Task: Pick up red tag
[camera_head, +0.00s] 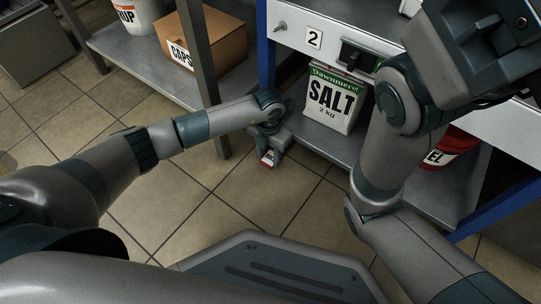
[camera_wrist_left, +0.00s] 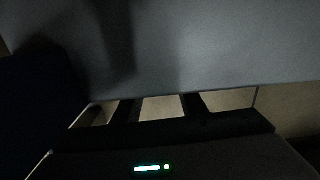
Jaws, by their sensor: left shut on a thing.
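A small red and white piece, which looks like the red tag (camera_head: 268,160), sits low at the end of my left arm, over the tiled floor in front of the bench's lower shelf. My left gripper (camera_head: 271,153) is shut on it. The fingers are small and partly hidden by the wrist. In the left wrist view two dark fingers (camera_wrist_left: 160,107) show at the lower middle, but the tag cannot be made out there. My right arm reaches up to the upper right, and its fingertips cannot be made out.
A bench with a white front panel marked 2 (camera_head: 314,39) and a dark switch stands ahead. A salt bag (camera_head: 333,98) and a red bag (camera_head: 449,150) are on its lower shelf. A left shelf (camera_head: 150,62) holds a caps box (camera_head: 213,47) and a syrup bucket (camera_head: 140,14). Open floor lies between.

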